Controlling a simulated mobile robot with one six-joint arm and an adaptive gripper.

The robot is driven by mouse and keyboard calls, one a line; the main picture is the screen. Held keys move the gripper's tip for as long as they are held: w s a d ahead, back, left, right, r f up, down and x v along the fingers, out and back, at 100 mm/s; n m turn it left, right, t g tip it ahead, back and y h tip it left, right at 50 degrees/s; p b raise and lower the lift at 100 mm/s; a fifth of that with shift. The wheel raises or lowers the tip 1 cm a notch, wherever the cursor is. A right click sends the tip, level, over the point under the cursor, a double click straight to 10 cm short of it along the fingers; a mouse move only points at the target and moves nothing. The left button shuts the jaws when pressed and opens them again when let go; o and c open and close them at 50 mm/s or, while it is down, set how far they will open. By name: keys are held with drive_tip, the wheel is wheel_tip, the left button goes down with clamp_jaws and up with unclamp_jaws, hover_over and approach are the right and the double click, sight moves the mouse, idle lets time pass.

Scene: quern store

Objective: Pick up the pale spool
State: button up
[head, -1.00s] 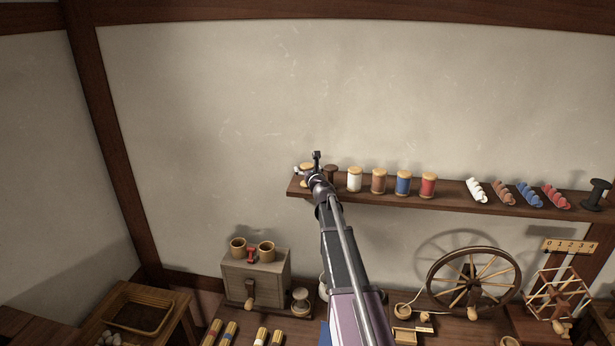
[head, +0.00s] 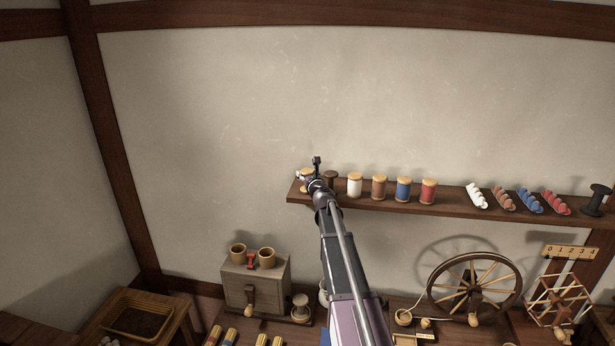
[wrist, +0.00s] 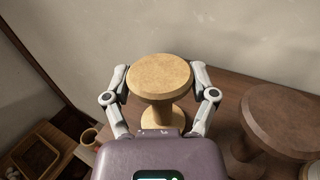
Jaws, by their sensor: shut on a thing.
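The pale spool (wrist: 160,78) is plain light wood with a broad round top and a narrow waist. It stands upright at the left end of the wall shelf, between the two fingers of my gripper (wrist: 161,92) in the wrist view. The fingers are shut on it from both sides. In the head view the pale spool (head: 306,173) shows only in part behind my gripper (head: 308,178) and wrist.
A dark brown spool (wrist: 275,115) stands close on the right. Beyond it on the shelf (head: 450,201) are white (head: 355,186), brown (head: 379,187), blue (head: 403,189) and red (head: 428,191) thread spools. The wall is bare above. A wooden box with cups (head: 256,285) stands below.

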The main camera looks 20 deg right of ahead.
drive_tip(key=shift+r+p, duration=4.8)
drive_tip(key=shift+r, duration=0.1)
drive_tip(key=shift+s, duration=0.1)
